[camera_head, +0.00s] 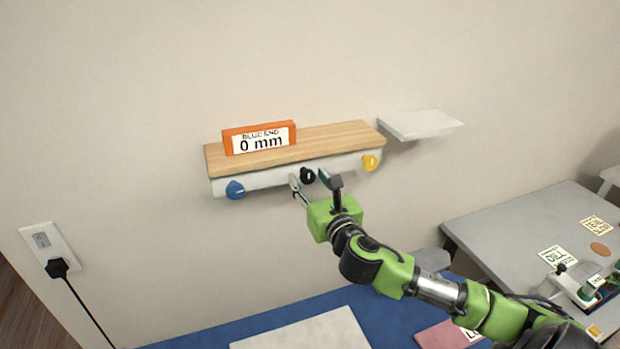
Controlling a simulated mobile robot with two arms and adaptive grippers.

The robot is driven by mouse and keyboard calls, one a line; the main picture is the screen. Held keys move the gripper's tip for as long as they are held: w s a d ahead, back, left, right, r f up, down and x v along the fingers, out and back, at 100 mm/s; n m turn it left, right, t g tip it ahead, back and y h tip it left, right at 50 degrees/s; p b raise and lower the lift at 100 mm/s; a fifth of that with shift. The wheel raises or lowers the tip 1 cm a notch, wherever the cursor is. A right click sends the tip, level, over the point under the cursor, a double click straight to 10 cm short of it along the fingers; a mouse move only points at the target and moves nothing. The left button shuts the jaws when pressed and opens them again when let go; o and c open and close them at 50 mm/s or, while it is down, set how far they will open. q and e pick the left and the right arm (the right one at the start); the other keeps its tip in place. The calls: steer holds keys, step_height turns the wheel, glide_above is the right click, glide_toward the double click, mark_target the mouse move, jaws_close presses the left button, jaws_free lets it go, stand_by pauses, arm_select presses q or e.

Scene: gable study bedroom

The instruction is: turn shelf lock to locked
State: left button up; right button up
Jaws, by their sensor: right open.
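The wall shelf (325,138) has a wooden top and a pale front rail (269,181) with three knobs. A blue knob (235,190) is at the left end, a black knob (307,175) near the middle, and a yellow knob (370,162) at the right end. No label shows which knob is the lock. My right gripper (311,183) is open, its two fingers pointing up at the rail on either side of the black knob. I cannot tell whether they touch it. My left gripper is not in view.
An orange block (259,138) reading "BLUE END 0 mm" stands on the shelf's left part. A small white shelf (421,124) is on the wall to the right. A blue surface (243,330) lies below, and a grey table (520,236) is at right. A wall socket (45,243) is at left.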

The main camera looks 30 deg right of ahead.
steer(key=c, duration=1.1)
steer(key=shift+m, duration=0.4)
steer(key=m, duration=0.3)
steer(key=shift+m, duration=0.4)
steer(key=m, duration=0.4)
steer(key=shift+m, duration=0.3)
steer(key=m, duration=0.4)
steer(key=shift+r+m, duration=0.1)
steer(key=shift+m, duration=0.2)
steer(key=shift+m+p, duration=0.35)
steer(key=shift+m, duration=1.85)
